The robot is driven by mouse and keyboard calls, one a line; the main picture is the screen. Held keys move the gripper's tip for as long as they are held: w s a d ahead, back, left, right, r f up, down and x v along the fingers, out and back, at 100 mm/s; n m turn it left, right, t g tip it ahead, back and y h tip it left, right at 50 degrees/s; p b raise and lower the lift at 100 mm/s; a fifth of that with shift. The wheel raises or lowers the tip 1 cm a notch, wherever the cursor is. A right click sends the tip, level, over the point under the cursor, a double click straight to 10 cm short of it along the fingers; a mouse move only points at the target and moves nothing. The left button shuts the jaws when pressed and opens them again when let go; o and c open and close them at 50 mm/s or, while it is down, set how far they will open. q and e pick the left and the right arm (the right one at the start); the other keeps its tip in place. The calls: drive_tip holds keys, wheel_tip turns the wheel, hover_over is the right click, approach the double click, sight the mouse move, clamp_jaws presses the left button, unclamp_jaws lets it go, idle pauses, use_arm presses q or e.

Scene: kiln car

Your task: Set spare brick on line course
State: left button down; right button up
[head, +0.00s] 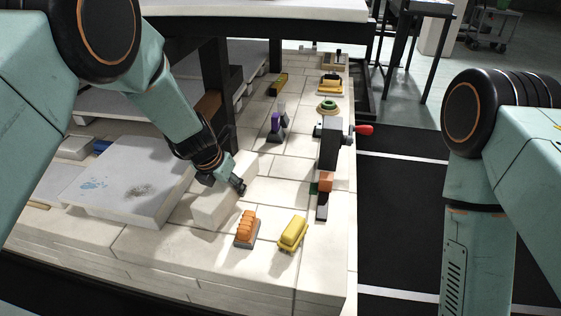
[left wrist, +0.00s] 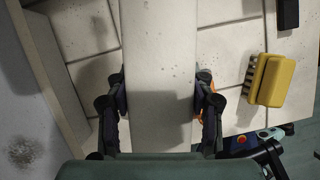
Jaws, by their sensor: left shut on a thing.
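The spare brick (head: 210,208) is a long pale cream block at the middle left of the head view. My left gripper (head: 226,178) is shut on it from above, one finger on each long side. In the left wrist view the brick (left wrist: 158,50) runs lengthwise between the two fingers (left wrist: 160,95). A shadow falls beside it; I cannot tell whether it touches the surface below. The pale brick deck (head: 160,245) is laid in courses with thin joints; which one is the line course I cannot tell. My right gripper is out of view.
A grey-white slab (head: 125,185) lies left of the brick. An orange-topped tool (head: 246,228) and a yellow brush (head: 292,234) lie in front and right. A dark device with a red knob (head: 365,130) stands at the right edge. A dark post (head: 217,85) rises behind.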

use_arm(q)
drive_tip(key=shift+w+d+f+n+y, duration=0.15)
drive_tip(key=shift+w+n+y, duration=0.15)
drive_tip(key=shift+w+n, duration=0.35)
drive_tip(key=shift+w+n+t, duration=0.25)
drive_tip(key=shift+n+t, duration=0.05)
drive_tip(key=shift+n, duration=0.25)
drive_tip(key=shift+d, duration=0.1)
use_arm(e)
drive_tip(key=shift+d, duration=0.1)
